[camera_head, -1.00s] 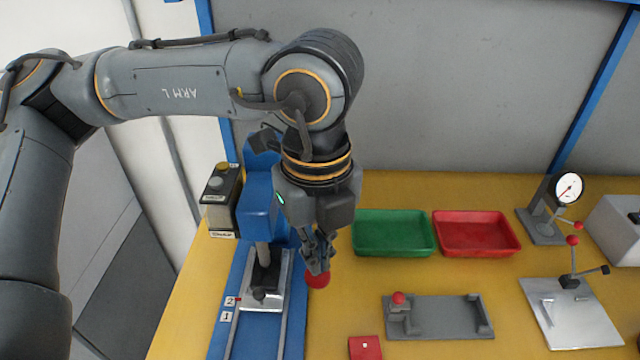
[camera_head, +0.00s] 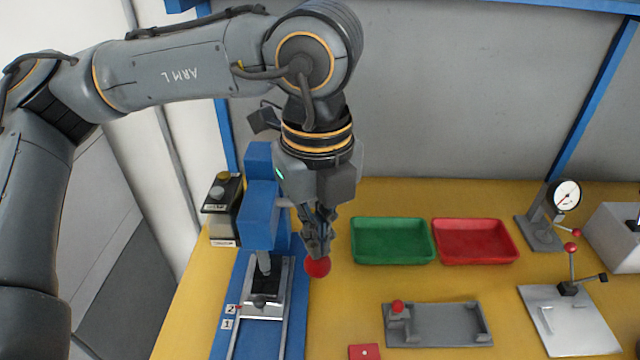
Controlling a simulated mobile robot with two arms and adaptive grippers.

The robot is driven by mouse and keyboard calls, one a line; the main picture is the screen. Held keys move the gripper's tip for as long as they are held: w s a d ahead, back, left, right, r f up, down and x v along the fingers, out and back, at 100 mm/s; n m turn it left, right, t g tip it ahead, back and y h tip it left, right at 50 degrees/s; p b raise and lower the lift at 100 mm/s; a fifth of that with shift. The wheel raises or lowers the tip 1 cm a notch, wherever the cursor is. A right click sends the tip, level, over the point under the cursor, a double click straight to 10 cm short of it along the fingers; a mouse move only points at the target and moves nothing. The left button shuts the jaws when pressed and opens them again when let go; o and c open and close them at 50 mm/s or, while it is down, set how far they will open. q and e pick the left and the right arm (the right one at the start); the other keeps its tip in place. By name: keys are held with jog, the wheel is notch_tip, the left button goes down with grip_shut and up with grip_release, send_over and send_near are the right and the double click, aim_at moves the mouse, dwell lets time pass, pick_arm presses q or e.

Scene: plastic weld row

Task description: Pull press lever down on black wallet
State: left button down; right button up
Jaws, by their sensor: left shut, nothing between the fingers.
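A blue press (camera_head: 262,215) stands at the back left of the yellow table. Its lever ends in a red ball knob (camera_head: 317,267) to the right of the press head. My left gripper (camera_head: 317,250) points down with its fingers shut and empty, just above the knob; I cannot tell if they touch it. A black piece (camera_head: 265,284), which looks like the black wallet, lies on the metal plate under the ram; the ram partly hides it. My right gripper is out of view.
Green (camera_head: 392,241) and red (camera_head: 475,241) trays stand right of the press. A grey fixture (camera_head: 440,324) and a red block (camera_head: 364,352) lie in front. A dial gauge stand (camera_head: 545,222) and a metal plate with a lever (camera_head: 568,322) are at right.

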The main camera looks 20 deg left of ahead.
pick_arm(q)
jog(key=w+r+p, duration=0.1)
jog(key=r+p, duration=0.1)
jog(key=r, duration=0.3)
jog(key=w+a+r+p, duration=0.1)
jog(key=w+r+p, duration=0.1)
jog(key=r, duration=0.3)
jog(key=shift+w+r+p, duration=0.3)
jog(key=shift+r+p, duration=0.05)
jog(key=shift+p, duration=0.5)
